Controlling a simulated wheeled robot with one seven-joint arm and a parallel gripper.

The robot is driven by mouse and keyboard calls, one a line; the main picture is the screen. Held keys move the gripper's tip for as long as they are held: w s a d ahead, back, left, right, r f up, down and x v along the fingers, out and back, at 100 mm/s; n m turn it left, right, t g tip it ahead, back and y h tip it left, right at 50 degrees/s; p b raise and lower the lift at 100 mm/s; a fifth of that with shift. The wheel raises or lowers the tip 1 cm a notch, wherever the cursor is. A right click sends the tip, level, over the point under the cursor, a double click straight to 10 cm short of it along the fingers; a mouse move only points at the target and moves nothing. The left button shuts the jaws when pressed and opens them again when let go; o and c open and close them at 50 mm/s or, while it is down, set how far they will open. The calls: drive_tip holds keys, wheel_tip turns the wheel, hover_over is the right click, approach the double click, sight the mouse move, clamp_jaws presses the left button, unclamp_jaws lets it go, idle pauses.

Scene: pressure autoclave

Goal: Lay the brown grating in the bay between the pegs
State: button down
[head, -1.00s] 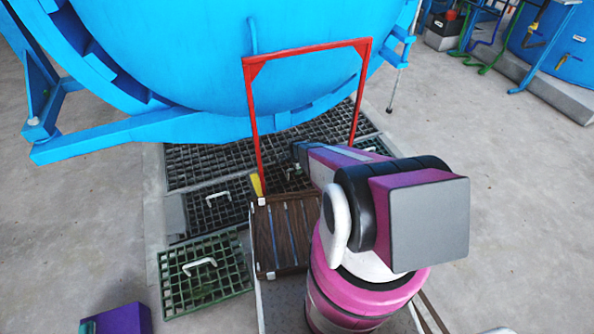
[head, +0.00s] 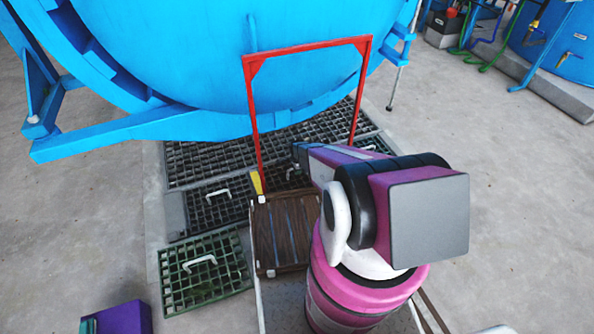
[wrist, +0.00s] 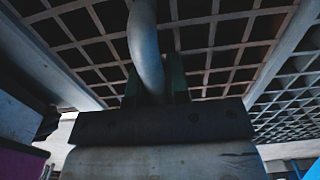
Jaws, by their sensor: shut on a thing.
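In the wrist view my gripper (wrist: 155,84) is shut on the curved handle (wrist: 147,45) of a grating. That grating (wrist: 215,48) fills the upper part of the wrist view as a lattice of square openings; it looks grey-brown in the shade, so its colour is not certain. In the head view my arm covers most of the gripper's end, near the red frame. A dark patch of grating (head: 283,181) with a pale handle shows just left of my arm, inside the frame. I cannot make out the pegs or the bay's edges.
A red frame (head: 308,48) stands in front of the big blue vessel (head: 190,50). Dark floor gratings (head: 208,160) lie below it. A green grating (head: 205,272), a brown slatted platform (head: 285,232) and a purple box (head: 118,318) are nearer.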

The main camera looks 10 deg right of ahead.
drive_tip(key=shift+f, duration=0.35)
drive_tip(key=c, duration=1)
unclamp_jaws()
wheel_tip(320, 180, up, 11)
drive_tip(key=shift+f, duration=0.1)
drive_tip(key=shift+s, duration=0.1)
drive_tip(key=s+r+n, duration=0.5)
drive_tip(key=s+r, duration=0.2)
drive_tip(key=r, duration=0.5)
drive_tip(key=s+r+n, duration=0.5)
drive_tip(key=s+r, duration=0.2)
drive_tip(key=r, duration=0.5)
drive_tip(key=s+r+n, duration=0.5)
drive_tip(key=s+r, duration=0.3)
drive_tip(key=r, duration=0.4)
drive_tip(key=shift+r+n, duration=0.1)
drive_tip(key=shift+n, duration=0.3)
